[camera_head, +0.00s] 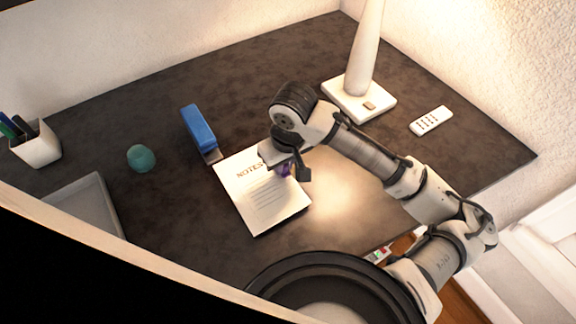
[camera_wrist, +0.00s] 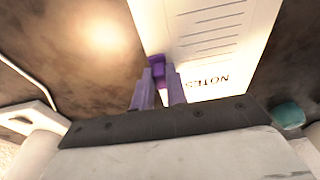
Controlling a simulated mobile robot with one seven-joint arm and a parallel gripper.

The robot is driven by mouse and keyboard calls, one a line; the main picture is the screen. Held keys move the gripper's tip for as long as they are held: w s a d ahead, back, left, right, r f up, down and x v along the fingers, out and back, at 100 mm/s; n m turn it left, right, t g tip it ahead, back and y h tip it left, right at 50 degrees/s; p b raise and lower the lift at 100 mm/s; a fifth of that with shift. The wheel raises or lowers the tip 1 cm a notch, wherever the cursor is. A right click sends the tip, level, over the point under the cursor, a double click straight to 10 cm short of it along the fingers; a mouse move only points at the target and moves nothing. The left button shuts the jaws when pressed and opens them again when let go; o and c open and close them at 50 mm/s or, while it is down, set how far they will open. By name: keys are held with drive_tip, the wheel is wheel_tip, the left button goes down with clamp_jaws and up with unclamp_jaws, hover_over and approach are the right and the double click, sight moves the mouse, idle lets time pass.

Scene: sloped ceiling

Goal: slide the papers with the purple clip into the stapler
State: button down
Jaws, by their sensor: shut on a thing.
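The white papers (camera_head: 258,205), headed "NOTES", lie on the dark desk; they also show in the wrist view (camera_wrist: 210,45). The purple clip (camera_wrist: 156,62) sits at their edge and shows partly under my gripper in the head view (camera_head: 285,170). My gripper (camera_wrist: 158,76) is shut on the clip, low over the desk at the papers' right side. The blue stapler (camera_head: 198,130) stands just beyond the papers' upper left corner, its near end close to that corner. I cannot tell whether the corner is between its jaws. The stapler is not recognisable in the wrist view.
A teal ball (camera_head: 141,158) lies left of the stapler. A grey tray (camera_head: 112,208) and a white pen cup (camera_head: 40,150) are at the left. A white lamp (camera_head: 343,101) and a remote (camera_head: 431,121) stand at the back right.

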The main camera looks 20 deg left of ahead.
drive_tip(key=shift+w+a+p, duration=0.4)
drive_tip(key=shift+w+a, duration=0.65)
drive_tip(key=shift+a, duration=0.3)
drive_tip(key=shift+w+a+p, duration=0.35)
drive_tip(key=shift+w+a, duration=0.65)
drive_tip(key=shift+a, duration=0.3)
drive_tip(key=c, duration=1.3)
unclamp_jaws()
drive_tip(key=shift+c, duration=0.2)
wheel_tip(320, 180, up, 14)
drive_tip(key=s+d, duration=0.1)
drive_tip(key=shift+d+f+b, duration=0.2)
drive_tip(key=shift+d+b, duration=0.1)
drive_tip(key=shift+b, duration=0.1)
drive_tip(key=shift+s, duration=0.1)
